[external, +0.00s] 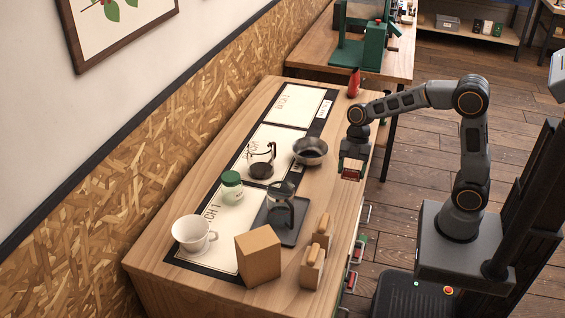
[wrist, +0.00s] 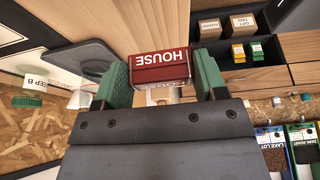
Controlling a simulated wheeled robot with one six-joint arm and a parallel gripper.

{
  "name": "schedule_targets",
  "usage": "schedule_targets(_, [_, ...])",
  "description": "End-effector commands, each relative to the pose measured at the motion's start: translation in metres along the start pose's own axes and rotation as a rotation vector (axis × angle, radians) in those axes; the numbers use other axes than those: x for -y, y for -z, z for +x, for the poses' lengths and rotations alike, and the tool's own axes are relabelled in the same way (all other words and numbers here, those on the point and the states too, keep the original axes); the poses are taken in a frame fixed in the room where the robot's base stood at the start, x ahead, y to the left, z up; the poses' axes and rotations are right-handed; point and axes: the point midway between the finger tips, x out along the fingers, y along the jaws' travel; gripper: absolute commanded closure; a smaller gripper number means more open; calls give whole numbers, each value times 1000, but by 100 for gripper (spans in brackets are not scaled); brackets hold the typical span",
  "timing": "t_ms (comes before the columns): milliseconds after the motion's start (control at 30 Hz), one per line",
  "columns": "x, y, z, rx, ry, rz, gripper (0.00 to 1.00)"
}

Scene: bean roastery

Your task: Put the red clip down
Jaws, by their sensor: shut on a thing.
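My gripper (external: 351,166) hangs over the right edge of the wooden bench, right of the metal bowl. It is shut on the red clip (external: 350,173), which is clear of the bench top. In the wrist view the red clip (wrist: 162,66) is a small block with upside-down white "HOUSE" lettering and a paler face below. It sits between the green fingers of my gripper (wrist: 162,80). The fingers cover its two ends.
The bench (external: 340,200) carries a metal bowl (external: 311,150), a glass pot (external: 262,160), a green-lidded jar (external: 232,187), a white cup (external: 193,235), a dark tray (external: 294,232), a cardboard box (external: 258,255) and wooden blocks (external: 313,265). A red object (external: 353,84) stands at the far end.

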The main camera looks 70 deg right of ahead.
Motion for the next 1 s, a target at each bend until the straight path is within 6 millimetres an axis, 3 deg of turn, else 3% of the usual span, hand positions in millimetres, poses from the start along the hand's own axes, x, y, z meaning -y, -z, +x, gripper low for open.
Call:
schedule_targets(100, [-16, -8, 21, -1, 6, 2, 57])
schedule_targets(300, [-34, -17, 40, -1, 3, 2, 57])
schedule_targets(567, [-41, -20, 48, 0, 1, 1, 57])
schedule_targets(833, [-43, -32, 76, -1, 5, 4, 57])
schedule_targets(1000, [-44, -33, 80, 0, 0, 2, 57])
